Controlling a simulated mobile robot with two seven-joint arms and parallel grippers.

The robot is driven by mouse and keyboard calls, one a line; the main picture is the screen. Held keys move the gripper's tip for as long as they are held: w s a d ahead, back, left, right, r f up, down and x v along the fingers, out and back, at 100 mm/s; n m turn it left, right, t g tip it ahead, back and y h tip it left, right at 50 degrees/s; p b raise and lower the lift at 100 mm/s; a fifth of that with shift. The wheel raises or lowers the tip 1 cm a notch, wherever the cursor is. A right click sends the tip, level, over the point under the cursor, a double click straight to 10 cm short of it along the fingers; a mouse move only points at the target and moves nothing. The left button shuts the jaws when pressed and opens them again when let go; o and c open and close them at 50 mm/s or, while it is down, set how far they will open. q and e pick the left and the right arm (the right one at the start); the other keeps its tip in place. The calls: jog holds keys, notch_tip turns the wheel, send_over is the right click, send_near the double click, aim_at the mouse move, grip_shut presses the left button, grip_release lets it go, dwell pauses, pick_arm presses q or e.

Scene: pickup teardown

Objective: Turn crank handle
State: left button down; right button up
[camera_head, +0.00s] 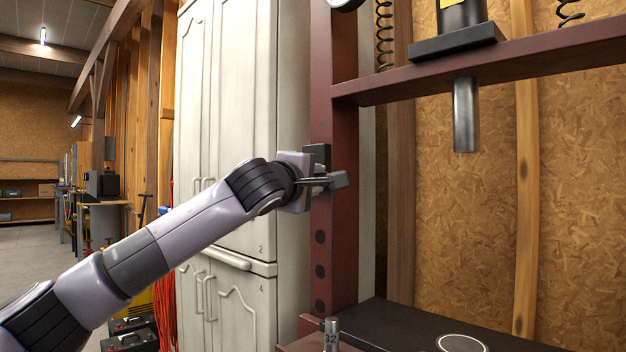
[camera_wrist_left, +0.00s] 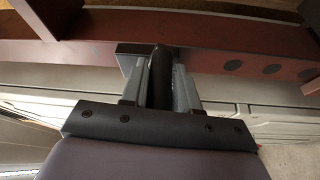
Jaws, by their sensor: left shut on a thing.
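The crank handle (camera_wrist_left: 160,75) is a dark upright grip in the left wrist view. It stands between the two grey fingers of my left gripper (camera_wrist_left: 159,88), which is shut on it. Its far end meets a dark plate (camera_wrist_left: 130,55) against the red press frame (camera_wrist_left: 90,57). In the head view my left gripper (camera_head: 324,182) is at the front of the red upright post (camera_head: 334,235). There a dark block (camera_head: 318,154) shows just above the fingers, and the handle is mostly hidden. My right gripper is in neither view.
A red crossbeam (camera_head: 540,60) carries a hanging steel ram (camera_head: 466,115) at upper right. The dark press bed (camera_head: 400,325) lies below, with a small cylinder marked 32 (camera_head: 331,335) in front. A white cabinet (camera_head: 235,110) stands close behind my left arm.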

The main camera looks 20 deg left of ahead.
pick_arm(q)
jog(key=shift+a, duration=0.1)
jog(key=c, duration=0.9)
grip_release()
jog(key=shift+s+f, duration=0.2)
jog(key=shift+s, duration=3.35)
